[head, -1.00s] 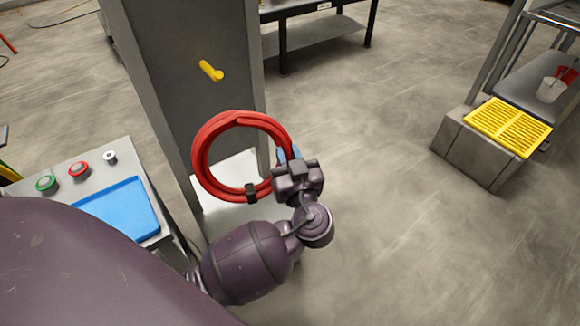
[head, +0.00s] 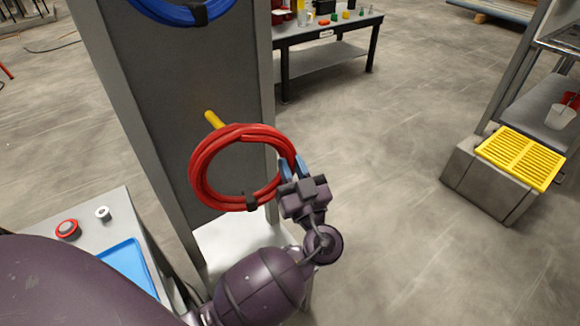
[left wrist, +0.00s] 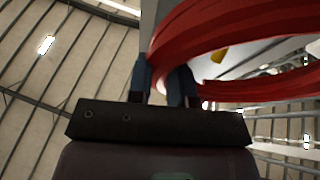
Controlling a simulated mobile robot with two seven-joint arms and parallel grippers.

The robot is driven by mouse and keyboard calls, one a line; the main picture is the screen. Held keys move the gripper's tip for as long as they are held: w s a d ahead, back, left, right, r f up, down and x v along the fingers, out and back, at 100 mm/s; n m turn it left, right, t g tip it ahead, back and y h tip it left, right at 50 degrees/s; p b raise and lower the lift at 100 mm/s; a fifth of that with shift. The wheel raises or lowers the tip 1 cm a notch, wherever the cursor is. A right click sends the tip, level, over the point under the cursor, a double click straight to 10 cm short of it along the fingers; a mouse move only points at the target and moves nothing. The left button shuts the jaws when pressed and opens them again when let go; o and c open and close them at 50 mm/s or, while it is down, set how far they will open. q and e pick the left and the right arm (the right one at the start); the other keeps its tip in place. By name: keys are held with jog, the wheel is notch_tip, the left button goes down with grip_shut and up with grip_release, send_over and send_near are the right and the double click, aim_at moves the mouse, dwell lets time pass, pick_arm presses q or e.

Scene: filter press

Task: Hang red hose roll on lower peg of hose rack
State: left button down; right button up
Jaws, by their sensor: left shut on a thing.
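The red hose roll (head: 203,181) is a coiled ring with a dark strap at its lower right. My left gripper (head: 293,168) is shut on the roll's right side and holds it up in front of the hose rack (head: 160,95). The rack's yellow lower peg (head: 213,118) sticks out just above the roll's upper left rim, which hides part of it. I cannot tell whether they touch. In the left wrist view the roll (left wrist: 215,30) passes by the gripper (left wrist: 165,80), and a yellow bit of peg (left wrist: 218,54) shows through the ring. My right gripper is not in view.
A blue hose roll (head: 178,12) hangs higher on the rack. A grey box with a yellow grate (head: 520,157) stands at right. A workbench (head: 330,35) is behind. Floor between is clear.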

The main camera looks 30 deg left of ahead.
pick_arm(q)
jog(key=shift+w+a+r, duration=0.15)
jog(key=shift+w+a, duration=0.1)
jog(key=shift+a, duration=0.05)
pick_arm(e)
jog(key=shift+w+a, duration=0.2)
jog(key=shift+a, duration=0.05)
pick_arm(q)
jog(key=shift+a, duration=0.15)
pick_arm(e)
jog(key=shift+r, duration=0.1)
pick_arm(q)
jog(key=shift+w+a, duration=0.3)
jog(key=shift+a, duration=0.2)
jog(key=shift+w+a+p, duration=0.35)
jog(key=shift+a+p, duration=0.05)
jog(key=shift+a, duration=0.5)
jog(key=w+a+f, duration=0.1)
jog(key=w+a, duration=0.1)
jog(key=a, duration=0.4)
jog(key=shift+w+f+b, duration=0.2)
jog(key=shift+f+b, duration=0.15)
jog(key=shift+b, duration=0.1)
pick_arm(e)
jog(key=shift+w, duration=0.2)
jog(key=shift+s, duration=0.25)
